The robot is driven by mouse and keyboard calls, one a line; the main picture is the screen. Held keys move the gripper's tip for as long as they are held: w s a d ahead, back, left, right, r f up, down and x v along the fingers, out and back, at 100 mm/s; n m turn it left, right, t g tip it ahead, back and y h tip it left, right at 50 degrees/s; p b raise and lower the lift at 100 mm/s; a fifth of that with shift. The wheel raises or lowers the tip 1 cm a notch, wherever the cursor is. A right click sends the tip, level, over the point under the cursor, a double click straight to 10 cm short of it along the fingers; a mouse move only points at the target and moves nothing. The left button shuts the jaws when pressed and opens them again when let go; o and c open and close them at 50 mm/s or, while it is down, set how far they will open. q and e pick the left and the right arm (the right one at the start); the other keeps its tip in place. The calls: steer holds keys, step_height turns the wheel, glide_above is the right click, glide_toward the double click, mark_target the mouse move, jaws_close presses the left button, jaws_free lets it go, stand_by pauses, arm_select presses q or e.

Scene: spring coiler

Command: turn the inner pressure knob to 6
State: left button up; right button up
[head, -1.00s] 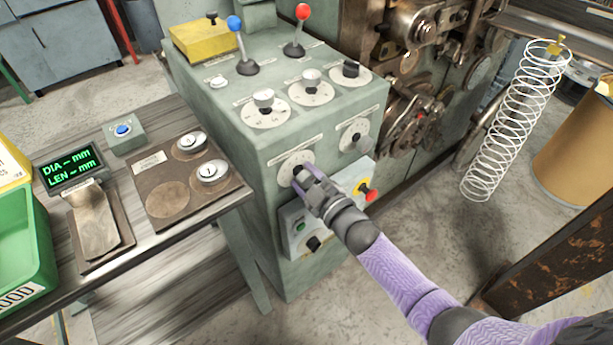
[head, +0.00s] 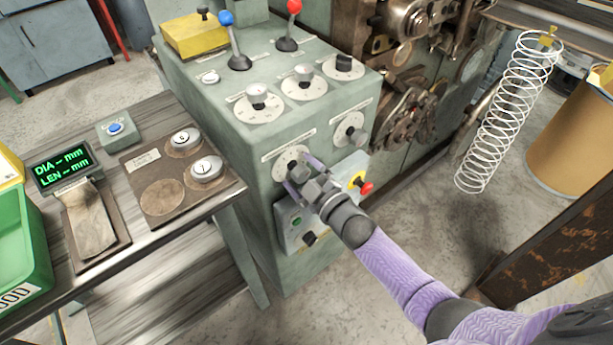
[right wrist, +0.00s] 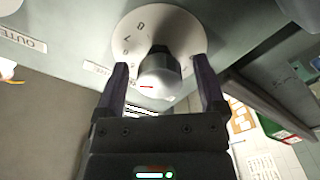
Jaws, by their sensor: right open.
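A dial with a grey knob (head: 290,162) is at the left of the machine's front face. My right gripper (head: 302,172) is at this dial. In the right wrist view the grey knob (right wrist: 158,70) sits between the open fingers (right wrist: 160,84), with a gap visible on each side. A red mark shows on the knob, and the dial's numbers are partly hidden and hard to read. A second front dial (head: 350,130) is up and to the right. A label reading OUTER (right wrist: 22,38) shows at the left of the wrist view. My left gripper is not in view.
Below the dial is a box with a green button (head: 297,220) and a black knob. A red emergency button (head: 366,188) is close to my right gripper. Levers and more dials (head: 258,103) are on top. A bench (head: 215,215) stands at left; a wire spring (head: 505,110) hangs at right.

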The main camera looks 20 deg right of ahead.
steer(key=p+v, duration=0.2)
steer(key=v, duration=0.7)
steer(key=shift+s, duration=0.3)
steer(key=shift+d, duration=0.1)
steer(key=s+d+f+m+g+h, duration=0.1)
steer(key=s+f+m+g+h, duration=0.25)
steer(key=s+f, duration=0.4)
steer(key=s+d+f+m+g+h, duration=0.1)
steer(key=s+f+m+g+h, duration=0.25)
steer(key=f, duration=0.75)
steer(key=s+f+m+g, duration=0.1)
steer(key=s+f+g, duration=0.3)
steer(key=s, duration=0.7)
steer(key=s+f+m+g, duration=0.1)
steer(key=s+f+g, duration=0.3)
steer(key=s, duration=0.8)
steer(key=shift+s+a+f+m+g+y, duration=0.2)
steer(key=shift+s+f+m+g+y, duration=0.1)
steer(key=shift+g, duration=0.5)
